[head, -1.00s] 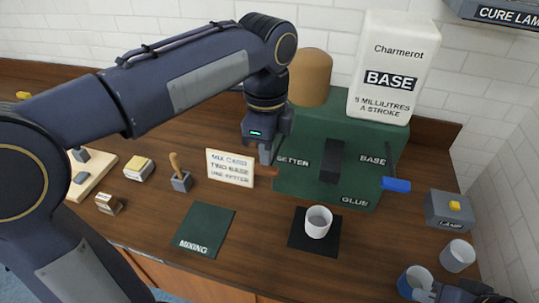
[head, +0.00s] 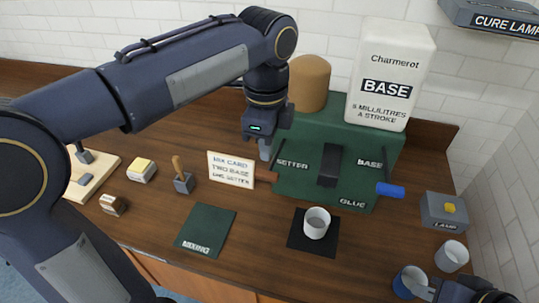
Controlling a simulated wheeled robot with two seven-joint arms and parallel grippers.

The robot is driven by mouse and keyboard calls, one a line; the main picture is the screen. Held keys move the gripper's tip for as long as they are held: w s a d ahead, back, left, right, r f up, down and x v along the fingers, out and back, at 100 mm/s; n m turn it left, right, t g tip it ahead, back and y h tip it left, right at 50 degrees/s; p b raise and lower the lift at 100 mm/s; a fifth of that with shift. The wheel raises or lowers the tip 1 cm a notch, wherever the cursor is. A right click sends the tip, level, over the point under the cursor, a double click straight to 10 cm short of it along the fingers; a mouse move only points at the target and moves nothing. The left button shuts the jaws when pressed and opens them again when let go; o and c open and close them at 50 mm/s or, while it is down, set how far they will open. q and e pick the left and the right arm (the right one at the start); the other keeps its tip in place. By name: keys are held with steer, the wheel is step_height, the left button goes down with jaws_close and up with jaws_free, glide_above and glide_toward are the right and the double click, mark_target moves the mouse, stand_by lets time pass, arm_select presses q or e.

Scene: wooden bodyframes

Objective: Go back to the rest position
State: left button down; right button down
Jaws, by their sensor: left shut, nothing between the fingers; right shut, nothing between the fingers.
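My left gripper (head: 264,151) points down, shut and empty, in front of the left side of the green dispenser (head: 357,190), close to the lever marked SETTER. I cannot tell whether it touches the lever. My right gripper (head: 427,292) is only partly in view at the bottom right corner, shut, with its tips by the blue cup (head: 404,283). I cannot tell whether it touches the cup.
A white cup (head: 317,222) stands on a black pad below the dispenser. The mix card (head: 231,169) stands left of the dispenser. The green mixing mat (head: 205,231) is bare.

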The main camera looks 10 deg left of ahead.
arm_select(q)
step_height(320, 180, up, 2)
stand_by(0.5)
steer(key=shift+s+a+f, duration=0.1)
steer(key=shift+a+f, duration=0.1)
steer(key=shift+a, duration=0.1)
steer(key=s+a+f+n+t+h+b, duration=0.2)
steer(key=s+a+f+n, duration=0.2)
steer(key=s+f+n, duration=0.4)
steer(key=s+a+f+n+t+h+b, duration=0.1)
steer(key=s+a+f+n+t+b, duration=0.1)
steer(key=s+f+n, duration=0.6)
steer(key=a+f+n+t, duration=0.1)
steer(key=a+n, duration=0.1)
steer(key=n, duration=0.2)
steer(key=shift+a+f+t+h, duration=0.15)
steer(key=shift+a+t+h, duration=0.15)
steer(key=shift+h, duration=0.1)
